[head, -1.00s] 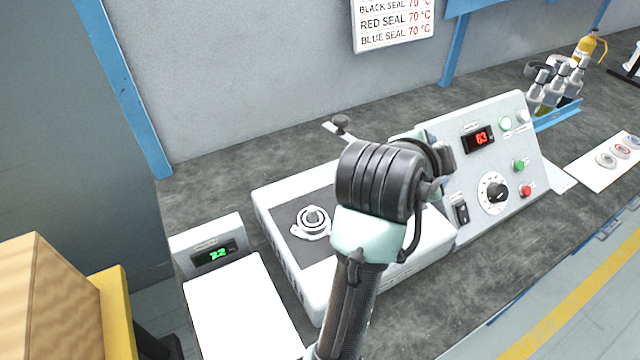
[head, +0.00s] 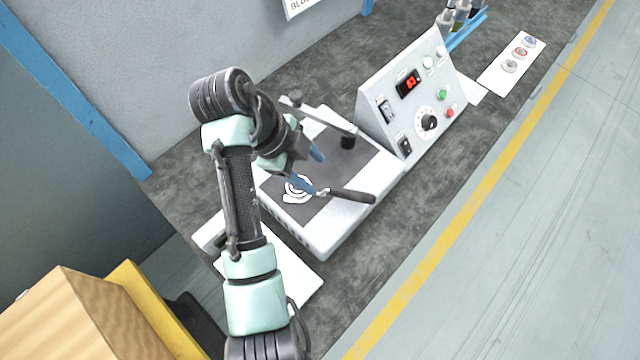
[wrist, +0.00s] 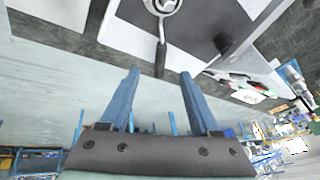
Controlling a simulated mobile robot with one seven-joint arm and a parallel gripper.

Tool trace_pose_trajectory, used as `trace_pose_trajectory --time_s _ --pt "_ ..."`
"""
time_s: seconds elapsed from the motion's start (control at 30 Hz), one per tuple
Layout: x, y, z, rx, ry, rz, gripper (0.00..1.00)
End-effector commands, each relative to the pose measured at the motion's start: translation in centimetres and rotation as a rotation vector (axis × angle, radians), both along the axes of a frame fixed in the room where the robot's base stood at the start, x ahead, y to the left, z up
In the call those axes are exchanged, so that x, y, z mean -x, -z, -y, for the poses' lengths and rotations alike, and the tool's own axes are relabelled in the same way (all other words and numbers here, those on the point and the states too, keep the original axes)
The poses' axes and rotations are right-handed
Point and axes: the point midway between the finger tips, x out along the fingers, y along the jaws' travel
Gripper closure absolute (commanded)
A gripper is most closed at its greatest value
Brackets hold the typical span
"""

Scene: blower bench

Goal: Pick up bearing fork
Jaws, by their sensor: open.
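The bearing fork (head: 352,196) has a dark handle that sticks out over the front edge of the white heater unit (head: 338,238). In the wrist view the fork (wrist: 161,52) has its handle toward my gripper and its head at a metal ring (wrist: 163,4) at the top edge. I cannot tell whether the head is around or under the ring. My gripper (head: 312,170) is open and empty above the unit, its blue fingers partly behind the wrist. In the wrist view the handle's end shows between the fingertips (wrist: 159,74), apart from both fingers.
A black post (head: 348,141) with a metal arm stands on the unit's dark plate. A sloped control panel (head: 425,105) reads 63 in red. A white card with several seals (head: 512,64) lies farther right. A wooden box (head: 75,318) stands front left. The floor at right is clear.

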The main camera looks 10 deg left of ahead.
Motion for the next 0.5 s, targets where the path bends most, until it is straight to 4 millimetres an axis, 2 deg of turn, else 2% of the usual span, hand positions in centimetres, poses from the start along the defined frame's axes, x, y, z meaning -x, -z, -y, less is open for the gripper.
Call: trace_pose_trajectory --time_s 0.03,0.2,0.5 --pt "-0.1 1.5 0.6 0.002 0.004 -0.004 0.37" --pt "-0.5 3.9 1.8 0.000 0.002 -0.004 0.37" --pt "-1.0 6.2 2.8 -0.001 -0.002 -0.001 0.37"
